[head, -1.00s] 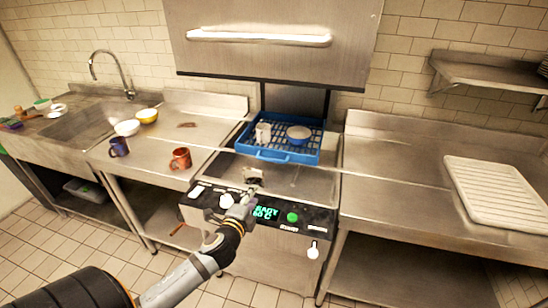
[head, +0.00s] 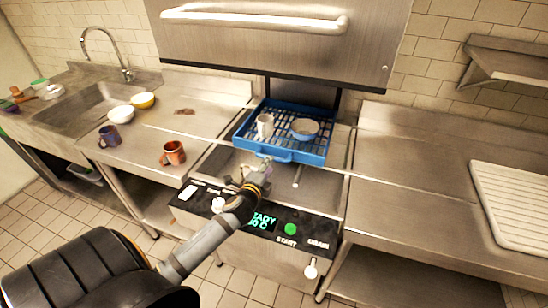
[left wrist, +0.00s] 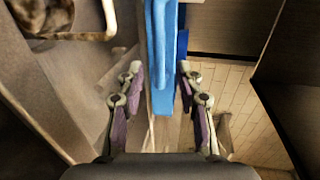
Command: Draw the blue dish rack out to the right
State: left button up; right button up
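The blue dish rack (head: 240,137) sits under the raised hood of the dishwasher, with a white cup (head: 265,125) and a light bowl (head: 305,128) in it. My left gripper (head: 258,172) is just in front of the rack's front side, near its handle (head: 272,156). In the left wrist view, the two fingers of my left gripper (left wrist: 160,95) stand apart, and the blue rack's edge (left wrist: 161,50) runs between them. Gaps show beside the blue part, so the fingers do not look closed on it. My right gripper is not in view.
The right counter (head: 410,170) is bare beside the dishwasher, with a white ridged board (head: 515,205) farther right. A copper mug (head: 172,153), a dark blue mug (head: 109,137), a white bowl (head: 121,114) and a yellow bowl (head: 143,100) stand on the left. The hood (head: 290,45) hangs above the rack.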

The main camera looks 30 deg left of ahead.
pick_arm(q)
jog(key=x, duration=0.5)
jog(key=shift+w+a+f+p, duration=0.1)
jog(key=shift+w+p, duration=0.25)
jog(key=shift+w+f, duration=0.1)
jog(key=shift+w, duration=0.05)
jog(key=shift+c, duration=0.3)
grip_shut()
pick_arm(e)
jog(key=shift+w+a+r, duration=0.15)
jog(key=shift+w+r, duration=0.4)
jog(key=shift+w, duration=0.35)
